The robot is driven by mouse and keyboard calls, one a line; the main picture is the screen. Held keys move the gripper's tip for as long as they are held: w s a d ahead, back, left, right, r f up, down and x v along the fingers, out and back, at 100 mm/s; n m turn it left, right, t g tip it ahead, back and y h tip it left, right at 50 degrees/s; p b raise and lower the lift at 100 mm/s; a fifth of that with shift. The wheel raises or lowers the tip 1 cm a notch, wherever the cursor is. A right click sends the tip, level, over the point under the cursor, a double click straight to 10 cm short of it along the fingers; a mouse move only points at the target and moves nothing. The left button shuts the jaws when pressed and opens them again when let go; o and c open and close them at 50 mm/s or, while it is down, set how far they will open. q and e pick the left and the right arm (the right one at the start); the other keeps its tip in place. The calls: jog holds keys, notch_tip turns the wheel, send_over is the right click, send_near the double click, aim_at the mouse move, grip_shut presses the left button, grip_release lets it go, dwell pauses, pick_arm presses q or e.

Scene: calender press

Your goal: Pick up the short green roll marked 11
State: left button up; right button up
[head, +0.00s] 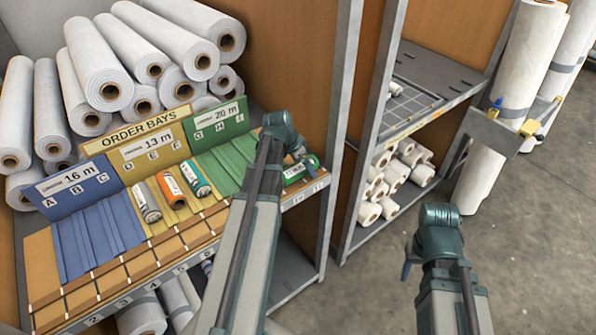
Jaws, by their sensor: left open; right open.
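A short green roll (306,169) with a pale label lies at the right end of the order shelf, just right of the green slats. Its marking is too small to read. My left gripper (301,152) is just above and behind it, seen from its back; its fingers are mostly hidden. It is open, and whether it touches the roll I cannot tell. My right gripper (406,268) is open and empty, low over the floor at the right, far from the roll.
Several short rolls, one orange (171,190), lie in the yellow bay. Blue slats (100,240) are bare. Large white rolls (95,65) are stacked behind. A grey post (335,150) stands close right of the green roll. White rolls (397,177) fill a lower shelf.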

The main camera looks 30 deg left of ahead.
pick_arm(q)
jog(key=shift+f, duration=0.1)
jog(key=shift+c, duration=0.2)
jog(key=c, duration=1.5)
jog(key=shift+o, duration=0.2)
